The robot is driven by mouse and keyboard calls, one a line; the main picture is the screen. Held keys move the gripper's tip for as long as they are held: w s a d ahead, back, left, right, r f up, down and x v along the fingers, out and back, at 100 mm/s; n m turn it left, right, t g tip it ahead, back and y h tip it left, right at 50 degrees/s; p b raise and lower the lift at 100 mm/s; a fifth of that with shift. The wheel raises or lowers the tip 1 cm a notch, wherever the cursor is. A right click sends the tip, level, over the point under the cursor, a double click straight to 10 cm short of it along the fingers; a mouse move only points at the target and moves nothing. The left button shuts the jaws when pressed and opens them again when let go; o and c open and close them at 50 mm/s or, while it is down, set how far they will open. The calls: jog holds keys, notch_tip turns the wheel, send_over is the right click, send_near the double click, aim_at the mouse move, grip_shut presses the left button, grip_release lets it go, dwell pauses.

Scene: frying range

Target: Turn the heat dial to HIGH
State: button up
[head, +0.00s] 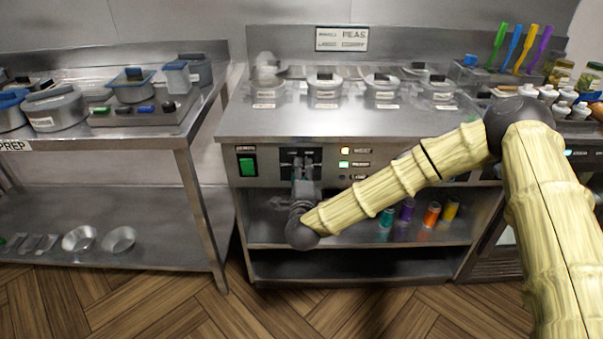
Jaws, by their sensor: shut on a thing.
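The frying range (335,122) stands in the middle of the head view, with a control panel along its front. My gripper (300,160) is up against the panel, to the right of a green switch (247,165). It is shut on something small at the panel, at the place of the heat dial. The dial itself and its pointer are hidden behind my gripper and the dark plate, so I cannot tell its setting. Small indicator lights (344,165) with labels sit just right of my gripper.
My arm crosses in front of the range from the right. Lidded pots (325,86) stand along the range top. A steel prep table (150,140) with containers is at left. Coloured jars (431,214) stand on the shelf below. Coloured-handled utensils (513,48) stand at the back right.

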jog(key=o, duration=1)
jog(key=s, duration=1.2)
jog(key=shift+d+f, duration=0.15)
jog(key=shift+f, duration=0.05)
jog(key=shift+f, duration=0.1)
